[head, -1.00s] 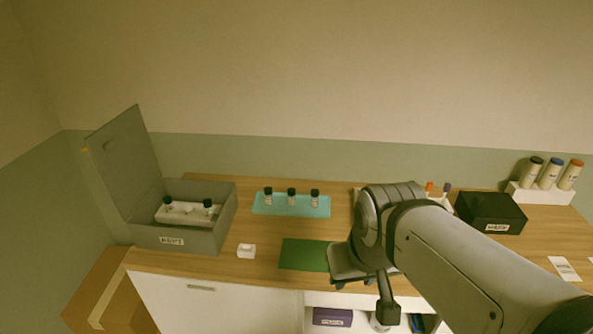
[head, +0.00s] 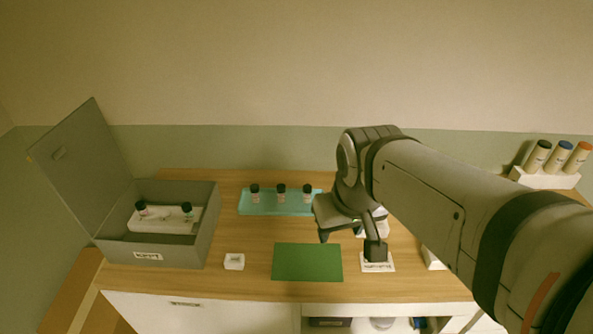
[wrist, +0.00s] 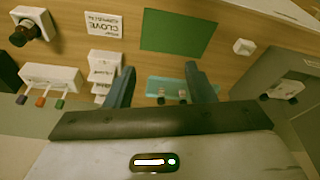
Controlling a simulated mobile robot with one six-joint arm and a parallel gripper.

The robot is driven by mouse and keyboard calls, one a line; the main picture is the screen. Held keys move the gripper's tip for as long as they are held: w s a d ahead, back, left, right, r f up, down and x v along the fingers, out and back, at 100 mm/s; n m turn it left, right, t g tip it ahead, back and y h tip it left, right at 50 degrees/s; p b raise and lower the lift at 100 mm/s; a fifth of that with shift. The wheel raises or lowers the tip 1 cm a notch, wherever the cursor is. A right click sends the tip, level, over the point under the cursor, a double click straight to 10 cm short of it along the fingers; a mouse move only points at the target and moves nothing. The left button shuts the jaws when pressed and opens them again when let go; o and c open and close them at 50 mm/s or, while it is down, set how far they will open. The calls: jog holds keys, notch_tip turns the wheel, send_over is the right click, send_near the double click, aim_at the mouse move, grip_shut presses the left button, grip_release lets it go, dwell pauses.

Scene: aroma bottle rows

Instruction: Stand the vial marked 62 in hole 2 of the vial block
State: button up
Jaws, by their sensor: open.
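Three dark-capped vials stand in a row on a teal tray (head: 250,209): a left vial (head: 255,194), a middle vial (head: 281,194) and a right vial (head: 307,193). Their marks are too small to read, so I cannot tell which is 62. A white block (head: 165,224) in the open grey box (head: 207,225) holds two dark-capped vials, one near each end; its hole numbers are not legible. My gripper (head: 349,243) is open and empty above the counter, right of the green mat. In the wrist view my gripper (wrist: 160,86) has the teal tray (wrist: 153,86) beyond its fingers.
The green mat (head: 307,262) is bare. A small white block (head: 234,262) sits left of it. A white card marked CLOVE (wrist: 103,24) lies near a white stepped holder (wrist: 104,64). A white rack with several tubes (head: 545,179) stands far right. The grey lid stands open.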

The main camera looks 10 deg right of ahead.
jog(key=w+n+g, duration=0.2)
jog(key=w+n, duration=0.4)
jog(key=w, duration=0.9)
jog(key=n+g+b, duration=0.1)
jog(key=n+b, duration=0.1)
jog(key=n, duration=0.4)
send_over(307, 186)
jog(key=f, duration=0.8)
jog(key=shift+d+f, duration=0.3)
jog(key=shift+d, duration=0.1)
jog(key=shift+w+f, duration=0.1)
jog(key=shift+f, duration=0.2)
jog(key=f, duration=0.2)
jog(key=f+p, duration=0.1)
jog(key=f, duration=0.1)
jog(key=f+p, duration=0.1)
jog(key=f, duration=0.1)
jog(key=shift+s+a+f, duration=0.15)
jog(key=shift+s+a, duration=0.1)
jog(key=shift+a, duration=0.15)
jog(key=shift+f, duration=0.55)
jog(key=c, duration=1)
